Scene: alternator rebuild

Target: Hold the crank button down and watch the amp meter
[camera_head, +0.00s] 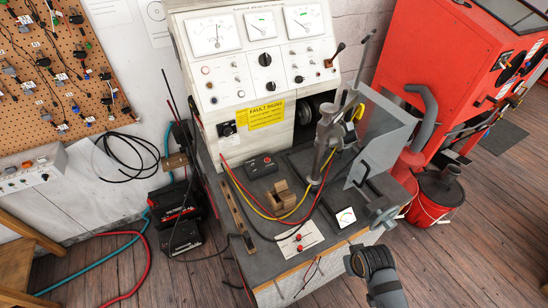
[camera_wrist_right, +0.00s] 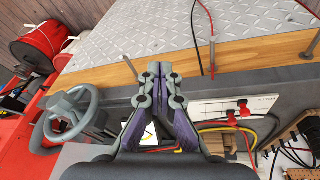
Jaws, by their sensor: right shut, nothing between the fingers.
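A small dark box with a red button (camera_head: 261,166) lies on the bench top, left of the middle; I cannot read its label. A small white-faced meter (camera_head: 345,217) sits near the bench's right front edge, and larger dial gauges (camera_head: 213,34) are on the upright panel. Needle readings are too small to tell exactly. My right gripper (camera_wrist_right: 154,70) is shut and empty in the wrist view, above the bench edge. In the head view my right arm comes in at the lower right, beside the bench front, apart from the button box. My left gripper is in neither view.
A white plate with red terminals (camera_head: 299,240) lies at the bench front, with loose red, yellow and black cables around it. A clamp stand (camera_head: 326,140) and a grey shield (camera_head: 382,135) rise at the right. A handwheel (camera_wrist_right: 70,114) sticks out at the bench corner.

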